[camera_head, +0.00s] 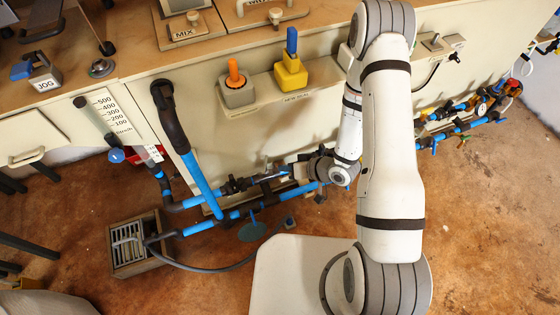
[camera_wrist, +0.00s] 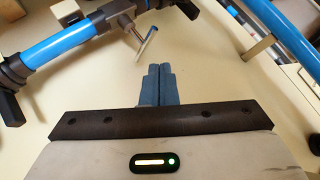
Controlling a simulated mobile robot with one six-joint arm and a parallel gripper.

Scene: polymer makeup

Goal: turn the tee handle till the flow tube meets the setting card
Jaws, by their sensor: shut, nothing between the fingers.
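My gripper (camera_wrist: 157,72) is shut, its two blue-grey fingers together with nothing between them. In the head view my gripper (camera_head: 289,171) is low in front of the cream panel, beside the blue pipework. In the wrist view a small tee handle (camera_wrist: 147,43), a pale bar on a dark stem, stands just beyond and left of the fingertips, apart from them in the picture. A white scale card (camera_head: 112,117) marked 100 to 500 is on the panel at left, with a slanting tube along its left edge. I cannot read the flow level or tell the setting.
Blue pipe (camera_head: 202,185) with black fittings runs beside my gripper and also crosses the wrist view (camera_wrist: 62,45). A grated drain box (camera_head: 118,265) is at lower left. Orange (camera_head: 235,75) and yellow-and-blue (camera_head: 291,70) controls sit on a ledge above. More pipework lies at right.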

